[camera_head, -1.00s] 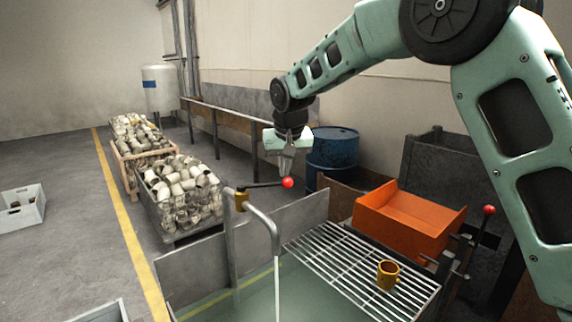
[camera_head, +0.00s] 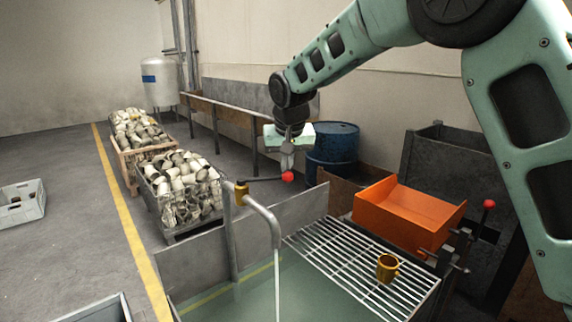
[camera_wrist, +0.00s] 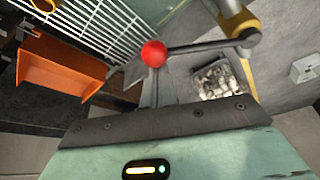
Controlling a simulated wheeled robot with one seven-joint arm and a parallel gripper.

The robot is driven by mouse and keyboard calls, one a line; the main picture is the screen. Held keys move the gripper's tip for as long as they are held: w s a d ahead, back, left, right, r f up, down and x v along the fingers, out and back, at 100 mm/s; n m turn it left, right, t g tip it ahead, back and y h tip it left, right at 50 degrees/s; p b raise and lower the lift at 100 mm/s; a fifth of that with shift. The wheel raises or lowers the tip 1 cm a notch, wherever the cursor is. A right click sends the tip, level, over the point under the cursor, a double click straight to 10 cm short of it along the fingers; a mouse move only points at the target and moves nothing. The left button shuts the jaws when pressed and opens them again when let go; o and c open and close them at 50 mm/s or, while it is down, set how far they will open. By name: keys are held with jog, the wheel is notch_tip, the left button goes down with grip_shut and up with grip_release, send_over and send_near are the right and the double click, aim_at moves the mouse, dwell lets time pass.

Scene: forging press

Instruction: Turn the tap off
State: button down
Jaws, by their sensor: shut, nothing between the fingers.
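The tap (camera_head: 262,213) is a grey bent pipe with a brass valve body (camera_head: 241,194), and water runs from its spout into the tank. Its lever (camera_head: 263,181) points right and ends in a red ball (camera_head: 288,176). My gripper (camera_head: 287,166) is shut and empty, pointing down, right by the red ball in the head view. In the wrist view the red ball (camera_wrist: 154,53) and dark lever (camera_wrist: 200,46) lie just beyond the gripper's edge. The fingertips are hidden there, and I cannot tell whether they touch the ball.
The water tank (camera_head: 190,270) has a metal grate (camera_head: 335,262) with a brass mug (camera_head: 387,267) on it. An orange bin (camera_head: 405,213) and another red-knobbed lever (camera_head: 488,204) stand right. A blue drum (camera_head: 332,150) stands behind. Crates of parts (camera_head: 180,225) are left.

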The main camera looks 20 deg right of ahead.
aim_at(286, 177)
jog(key=shift+s, duration=0.1)
jog(key=shift+s+a+f+m+h+b, duration=0.1)
jog(key=shift+s+a+m+h+b, duration=0.2)
jog(key=shift+s+m+b, duration=0.45)
jog(key=shift+s+a+f+m+h+b, duration=0.1)
jog(key=shift+s+a+m+h+b, duration=0.3)
jog(key=shift+s+m, duration=0.5)
jog(key=s+m, duration=0.1)
jog(key=s+a+m+b, duration=0.1)
jog(key=m, duration=0.1)
jog(key=shift+s+a+r+g+h, duration=0.1)
jog(key=shift+s+g+h, duration=0.05)
jog(key=shift+g+h, duration=0.25)
jog(key=shift+s+a+m, duration=0.2)
jog(key=shift+m, duration=0.15)
jog(key=shift+s+a, duration=0.45)
jog(key=w+d+r, duration=0.1)
jog(key=w+d, duration=0.1)
jog(key=shift+w+d+r, duration=0.3)
jog(key=shift+w+r, duration=0.05)
jog(key=shift+w, duration=0.05)
jog(key=b+v, duration=0.1)
jog(key=v, duration=0.8)
